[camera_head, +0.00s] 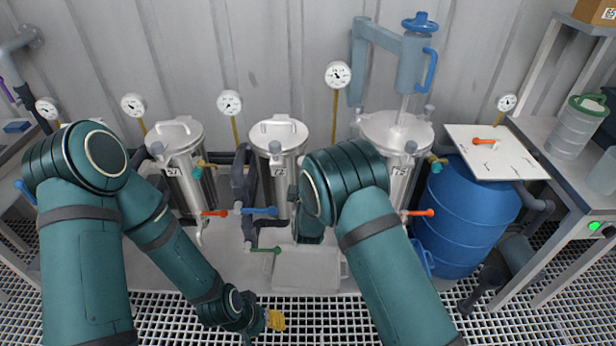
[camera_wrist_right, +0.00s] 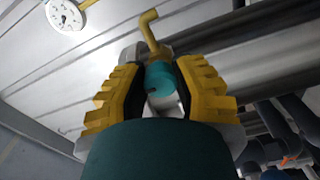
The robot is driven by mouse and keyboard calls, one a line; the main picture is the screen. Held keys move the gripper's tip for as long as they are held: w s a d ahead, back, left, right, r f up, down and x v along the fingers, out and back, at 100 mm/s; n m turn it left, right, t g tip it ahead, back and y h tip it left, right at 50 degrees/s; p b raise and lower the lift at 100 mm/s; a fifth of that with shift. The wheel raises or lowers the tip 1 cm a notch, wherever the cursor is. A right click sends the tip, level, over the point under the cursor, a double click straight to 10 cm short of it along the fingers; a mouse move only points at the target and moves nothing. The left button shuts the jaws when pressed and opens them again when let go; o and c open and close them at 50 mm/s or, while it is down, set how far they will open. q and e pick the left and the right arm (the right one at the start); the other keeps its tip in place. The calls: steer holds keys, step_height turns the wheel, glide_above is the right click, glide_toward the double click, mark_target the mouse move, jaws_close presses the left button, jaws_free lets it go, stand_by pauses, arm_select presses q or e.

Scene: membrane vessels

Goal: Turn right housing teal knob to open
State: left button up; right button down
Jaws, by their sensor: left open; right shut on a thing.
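In the right wrist view my right gripper (camera_wrist_right: 158,72) has its yellow fingers on both sides of a teal knob (camera_wrist_right: 160,80), shut on it. A bent yellow tube (camera_wrist_right: 150,30) rises beyond the knob. In the head view my right arm covers this gripper and the right side of the middle steel housing (camera_head: 279,135). Similar teal knobs show at the left housing (camera_head: 196,172) and by the larger vessel (camera_head: 397,128). My left gripper (camera_head: 276,320) is open and low over the floor grating, apart from the housings.
Orange handles (camera_head: 420,213) and a blue handle (camera_head: 260,211) stick out below the housings. A blue drum (camera_head: 465,225) with a white board (camera_head: 490,155) on it stands at right. Gauges (camera_head: 229,102) line the wall. Open grating (camera_head: 180,320) lies in front.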

steer(key=n, duration=0.4)
steer(key=shift+d+b, duration=0.15)
steer(key=shift+b, duration=0.15)
steer(key=shift+r+n, duration=0.1)
steer(key=shift+n, duration=1.1)
steer(key=shift+d, duration=0.1)
steer(key=shift+w, duration=0.1)
steer(key=c, duration=0.7)
jaws_free()
steer(key=shift+s, duration=0.35)
steer(key=s, duration=1.1)
steer(key=shift+s, duration=0.25)
